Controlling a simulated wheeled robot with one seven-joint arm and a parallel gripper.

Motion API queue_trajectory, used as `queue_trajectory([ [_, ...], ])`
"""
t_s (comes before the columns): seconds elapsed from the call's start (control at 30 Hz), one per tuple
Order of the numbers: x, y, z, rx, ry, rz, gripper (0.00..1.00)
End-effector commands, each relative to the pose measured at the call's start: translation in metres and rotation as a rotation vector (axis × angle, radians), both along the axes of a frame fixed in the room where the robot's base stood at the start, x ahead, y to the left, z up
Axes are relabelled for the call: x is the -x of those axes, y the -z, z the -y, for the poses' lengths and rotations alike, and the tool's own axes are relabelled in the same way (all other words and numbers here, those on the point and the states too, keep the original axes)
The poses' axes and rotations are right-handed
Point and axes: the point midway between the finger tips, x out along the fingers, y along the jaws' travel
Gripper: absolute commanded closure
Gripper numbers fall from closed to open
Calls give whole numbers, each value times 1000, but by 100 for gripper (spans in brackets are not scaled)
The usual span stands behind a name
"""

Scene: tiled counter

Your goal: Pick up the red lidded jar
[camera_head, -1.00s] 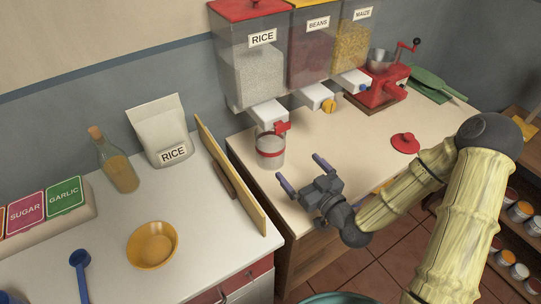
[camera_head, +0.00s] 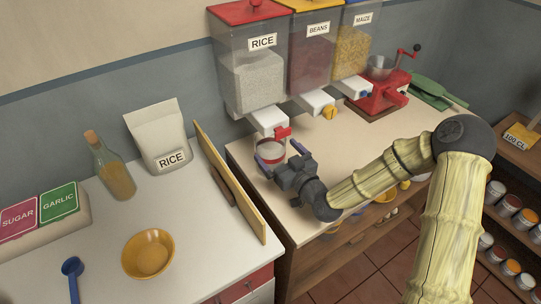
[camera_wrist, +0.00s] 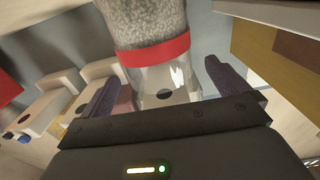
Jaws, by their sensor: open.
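A clear jar with a red band (camera_head: 270,151) stands on the counter below the rice dispenser's spout. It also shows in the wrist view (camera_wrist: 155,52), with pale grains on one side of the band and clear glass on the other. I see no lid on it. My gripper (camera_head: 282,157) is open, its fingers pointing at the jar. In the wrist view the fingers (camera_wrist: 163,95) lie on either side of the jar's clear part. Whether they touch it I cannot tell. The gripper hides the jar's lower part in the head view.
Rice (camera_head: 252,80), beans (camera_head: 310,52) and maize (camera_head: 354,50) dispensers hang above the counter. An upright wooden board (camera_head: 229,180) stands left of the jar. A red grinder (camera_head: 383,93) stands at the right. A yellow bowl (camera_head: 148,254) sits on the left counter.

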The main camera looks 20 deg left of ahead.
Motion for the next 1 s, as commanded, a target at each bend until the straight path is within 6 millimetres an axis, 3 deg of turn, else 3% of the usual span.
queue_trajectory([
  [0.33,-4,-1,-3,-1,0,1,0],
  [0.7,-35,-2,-36,-1,0,-1,0],
  [1.0,-36,-2,-37,0,1,0,0],
])
